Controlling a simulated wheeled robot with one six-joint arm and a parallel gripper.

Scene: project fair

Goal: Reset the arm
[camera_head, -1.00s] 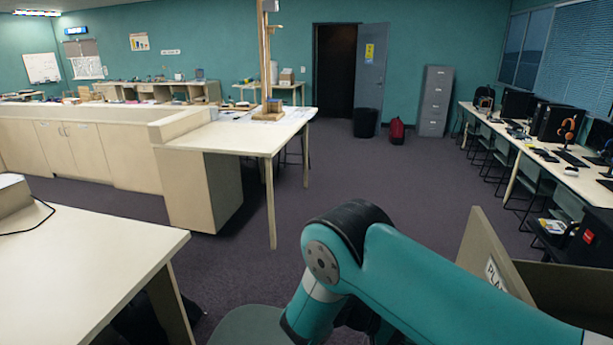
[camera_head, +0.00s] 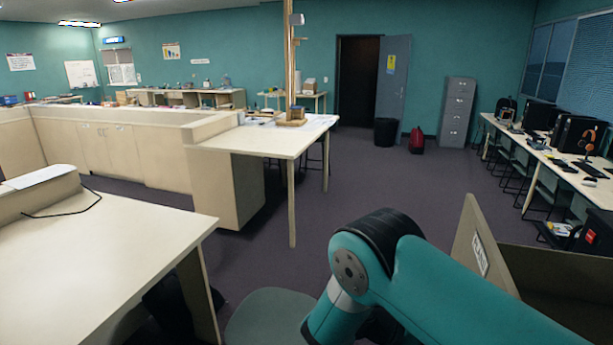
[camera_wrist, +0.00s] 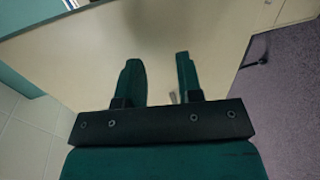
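My gripper (camera_wrist: 158,72) shows in the wrist view with its two dark green fingers apart and nothing between them. A pale panel or board surface (camera_wrist: 90,60) fills the view beyond the fingers; I cannot tell how far off it is. In the head view my teal arm is bent at the lower right, and the gripper itself is out of sight there.
A pale table (camera_head: 90,260) stands close at the left. Another table (camera_head: 270,138) adjoins a long cabinet counter (camera_head: 110,150). A chair (camera_head: 265,318) is below. Carpet is clear toward the open door (camera_head: 393,80).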

